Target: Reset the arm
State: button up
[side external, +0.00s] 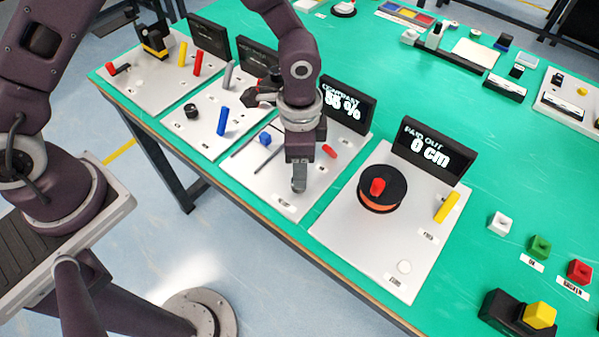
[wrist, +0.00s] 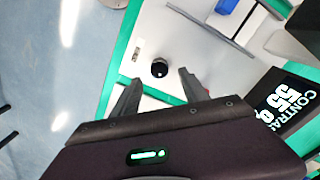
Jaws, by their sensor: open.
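My gripper (side external: 299,180) points down over the white board (side external: 262,190) of the station whose screen reads CONTRAST. In the wrist view its two fingers (wrist: 158,88) are apart with nothing held between them. A small round black knob (wrist: 160,68) on the board shows just beyond the fingertips. I cannot tell the exact height of the fingertips above the board. The CONTRAST screen (side external: 346,104) shows about 55 % and also appears in the wrist view (wrist: 285,102). A blue slider block (side external: 265,138) sits on a dark rail on this board.
To the right is the PAID OUT board (side external: 345,225) with an orange and black reel (side external: 382,190) and a screen (side external: 433,150) reading 0 cm. Left boards hold a blue cylinder (side external: 222,121) and other parts. Coloured buttons, including a green one (side external: 539,245), stand at the right.

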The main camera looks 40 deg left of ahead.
notch_tip(320, 180, up, 3)
jog(key=shift+f, duration=0.2)
jog(key=s+a+r+n+t, duration=0.1)
jog(key=a+r+n, duration=0.1)
jog(key=a+r, duration=0.35)
jog(key=s+a+r+n+t, duration=0.1)
jog(key=s+a+r+n, duration=0.15)
jog(key=r, duration=0.65)
jog(key=s+a+r+n+t, duration=0.1)
jog(key=s+a+r+n, duration=0.1)
jog(key=s, duration=0.5)
jog(key=s+a+r+n+t, duration=0.2)
jog(key=s+a+r+n, duration=0.1)
jog(key=s+a+r, duration=0.2)
notch_tip(320, 180, up, 2)
jog(key=s, duration=0.2)
jog(key=shift+s+a+n+t, duration=0.25)
jog(key=shift+s+n+t, duration=0.05)
jog(key=shift+n, duration=0.05)
jog(key=shift+r, duration=0.15)
